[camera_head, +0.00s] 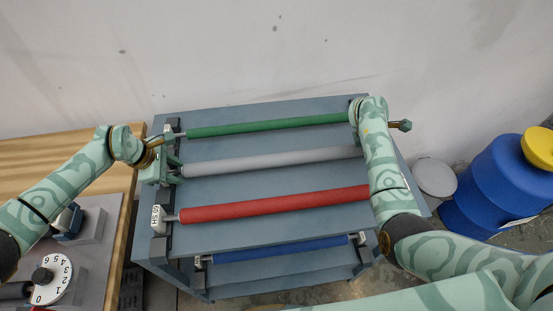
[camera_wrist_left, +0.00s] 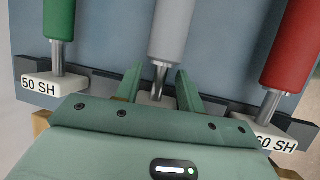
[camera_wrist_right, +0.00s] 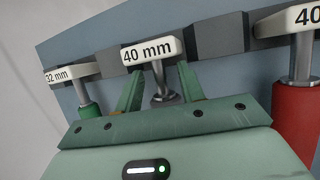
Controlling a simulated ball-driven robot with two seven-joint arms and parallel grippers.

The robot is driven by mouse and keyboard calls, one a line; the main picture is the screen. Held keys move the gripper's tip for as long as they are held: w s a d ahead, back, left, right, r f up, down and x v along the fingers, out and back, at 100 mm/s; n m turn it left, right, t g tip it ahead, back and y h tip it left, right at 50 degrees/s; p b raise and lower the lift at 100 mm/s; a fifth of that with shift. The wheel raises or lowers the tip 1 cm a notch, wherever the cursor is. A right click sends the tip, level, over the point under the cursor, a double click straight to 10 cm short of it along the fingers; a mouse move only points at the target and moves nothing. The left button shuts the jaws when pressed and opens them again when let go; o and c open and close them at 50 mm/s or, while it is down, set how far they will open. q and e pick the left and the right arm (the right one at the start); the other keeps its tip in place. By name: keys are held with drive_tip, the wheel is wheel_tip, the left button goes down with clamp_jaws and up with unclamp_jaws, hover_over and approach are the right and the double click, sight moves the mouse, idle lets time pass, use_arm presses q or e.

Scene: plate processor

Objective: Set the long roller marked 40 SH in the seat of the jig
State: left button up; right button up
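A grey long roller (camera_head: 265,161) lies between a green roller (camera_head: 265,125) and a red roller (camera_head: 275,204) on the blue-grey rack. My left gripper (camera_head: 176,170) is at its left end. In the left wrist view the open fingers (camera_wrist_left: 158,75) stand either side of its metal shaft (camera_wrist_left: 159,78), with gaps. Its left label is hidden. In the right wrist view my right gripper's open fingers (camera_wrist_right: 159,78) straddle the shaft near a "40 mm" label (camera_wrist_right: 149,51). No 40 SH mark is readable; I cannot make out the jig for certain.
The green roller's label reads "50 SH" (camera_wrist_left: 54,86); the red one's reads "60 SH" (camera_wrist_left: 277,143). A blue roller (camera_head: 280,249) lies on a lower level. A wooden table (camera_head: 50,153) with a numbered dial (camera_head: 50,280) stands left. A blue barrel (camera_head: 500,185) stands right.

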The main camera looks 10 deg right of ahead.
use_arm(q)
clamp_jaws()
use_arm(e)
clamp_jaws()
use_arm(q)
drive_tip(key=shift+r, duration=0.1)
idle(1.1)
